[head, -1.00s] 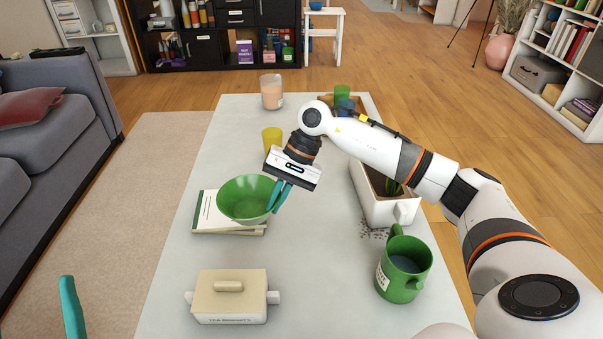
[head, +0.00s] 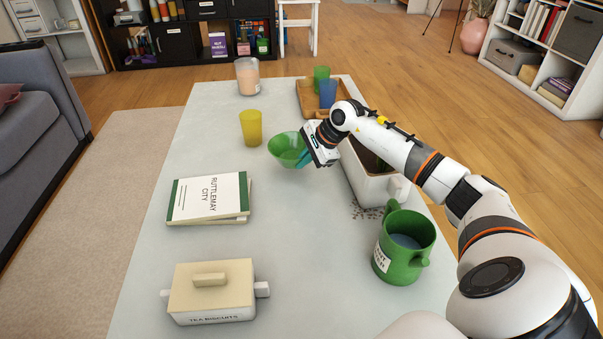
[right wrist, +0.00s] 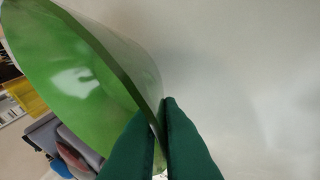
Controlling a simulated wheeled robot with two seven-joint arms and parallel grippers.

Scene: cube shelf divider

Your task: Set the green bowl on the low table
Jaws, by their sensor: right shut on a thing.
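The green bowl (head: 286,148) is above the middle of the low table (head: 300,245), between the yellow cup and the white planter. My right gripper (head: 304,158) is shut on the bowl's right rim. In the right wrist view, the two dark green fingers (right wrist: 164,112) pinch the rim of the bowl (right wrist: 75,75), with pale table surface to the right. I cannot tell whether the bowl's base touches the table. My left gripper is not in view.
A yellow cup (head: 250,128) stands left of the bowl, the white planter (head: 375,183) right of it. Books (head: 208,199), a biscuit box (head: 212,290) and a green mug (head: 404,248) are nearer. A tray (head: 312,103) with cups and a candle (head: 248,76) are farther back. The table's middle is clear.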

